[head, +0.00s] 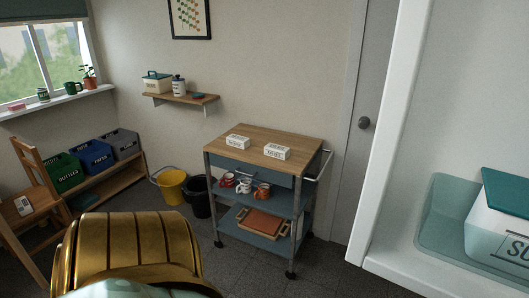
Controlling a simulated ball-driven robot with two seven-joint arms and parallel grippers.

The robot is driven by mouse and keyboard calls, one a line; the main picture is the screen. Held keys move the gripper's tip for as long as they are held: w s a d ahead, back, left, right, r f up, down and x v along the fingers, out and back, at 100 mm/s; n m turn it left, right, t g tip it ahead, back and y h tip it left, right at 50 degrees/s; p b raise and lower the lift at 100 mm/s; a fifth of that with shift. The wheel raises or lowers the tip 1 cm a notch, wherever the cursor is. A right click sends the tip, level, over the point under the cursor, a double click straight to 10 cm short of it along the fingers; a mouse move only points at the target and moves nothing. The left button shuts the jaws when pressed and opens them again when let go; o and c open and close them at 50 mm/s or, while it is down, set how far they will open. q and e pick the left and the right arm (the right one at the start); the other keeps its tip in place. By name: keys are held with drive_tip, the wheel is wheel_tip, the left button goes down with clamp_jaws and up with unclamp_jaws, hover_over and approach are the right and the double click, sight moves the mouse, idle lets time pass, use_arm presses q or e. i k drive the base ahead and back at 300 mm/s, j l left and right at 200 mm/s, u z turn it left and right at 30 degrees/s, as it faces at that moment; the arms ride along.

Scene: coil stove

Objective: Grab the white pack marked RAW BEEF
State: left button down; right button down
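Two small white packs with dark lettering lie on the wooden top of a blue-grey trolley (262,139) in the middle of the head view. One pack (237,142) is at the left of the top. The other pack (277,153) is nearer the right front edge. The lettering on both is too small to read surely, so I cannot tell which is marked RAW BEEF. A white item with dark marks (24,205) lies on the wooden chair at the far left; its marking is also unreadable. Neither of my grippers shows in this view.
Several cups and a brown tray (260,222) fill the trolley's lower shelves. A yellow bucket (172,187) and a black bucket (200,197) stand left of it. Crates (91,155) sit on a low bench. A white frame and a teal-lidded box (500,215) are close at right.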

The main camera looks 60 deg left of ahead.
sight(279, 151)
drive_tip(key=u, duration=1.9)
drive_tip(key=i+j+z, duration=0.2)
drive_tip(key=z, duration=0.15)
drive_tip(key=i+j+z, duration=0.45)
drive_tip(key=z, duration=0.25)
